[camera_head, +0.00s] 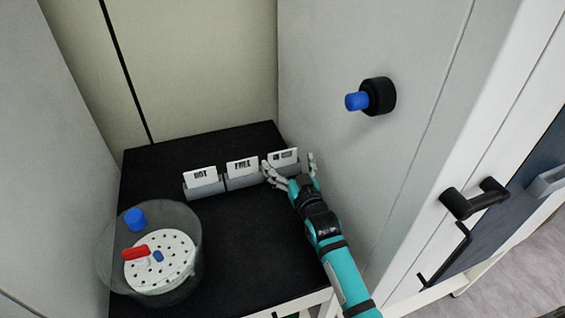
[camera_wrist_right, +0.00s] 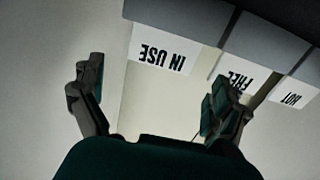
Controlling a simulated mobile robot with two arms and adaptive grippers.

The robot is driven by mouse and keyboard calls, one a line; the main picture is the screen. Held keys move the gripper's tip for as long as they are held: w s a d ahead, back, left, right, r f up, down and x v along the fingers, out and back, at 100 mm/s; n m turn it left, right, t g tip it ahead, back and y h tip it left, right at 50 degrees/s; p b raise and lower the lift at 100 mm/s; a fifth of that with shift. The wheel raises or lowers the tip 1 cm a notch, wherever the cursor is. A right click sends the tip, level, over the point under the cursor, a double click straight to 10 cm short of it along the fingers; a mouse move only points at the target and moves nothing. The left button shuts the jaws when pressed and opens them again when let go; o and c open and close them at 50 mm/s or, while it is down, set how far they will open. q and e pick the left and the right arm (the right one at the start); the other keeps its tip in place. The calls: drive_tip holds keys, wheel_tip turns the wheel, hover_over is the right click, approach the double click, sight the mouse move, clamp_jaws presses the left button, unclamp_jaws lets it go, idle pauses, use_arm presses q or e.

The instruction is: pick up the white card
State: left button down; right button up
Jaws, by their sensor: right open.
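Three white cards stand upright in grey holders in a row on the black surface in the head view. The left card reads HOT (camera_head: 201,176), the middle card reads FREE (camera_head: 242,167), and the right card (camera_head: 283,157) is partly covered by my gripper. In the right wrist view that card reads IN USE (camera_wrist_right: 163,50) and appears upside down between the fingers. My right gripper (camera_head: 287,165) is open, with its fingers on either side of the right card; it also shows in the right wrist view (camera_wrist_right: 155,100). I cannot tell whether they touch it. My left gripper is not in view.
A clear round vessel (camera_head: 112,262) with a perforated white disc stands at the left front, with blue and red parts. A grey wall with a blue-tipped black knob (camera_head: 375,97) rises close on the right. The black surface (camera_head: 240,225) is bare in front of the holders.

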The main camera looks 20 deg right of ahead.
sight(283, 153)
drive_tip(key=w, duration=0.4)
drive_tip(key=shift+w+a, duration=0.1)
drive_tip(key=shift+w, duration=0.6)
drive_tip(key=c, duration=0.9)
drive_tip(key=shift+r, duration=0.35)
drive_tip(key=shift+c, duration=0.3)
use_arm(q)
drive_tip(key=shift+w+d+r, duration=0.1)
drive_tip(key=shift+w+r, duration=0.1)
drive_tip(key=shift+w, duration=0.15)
use_arm(e)
wheel_tip(283, 153, up, 9)
drive_tip(key=shift+r, duration=0.2)
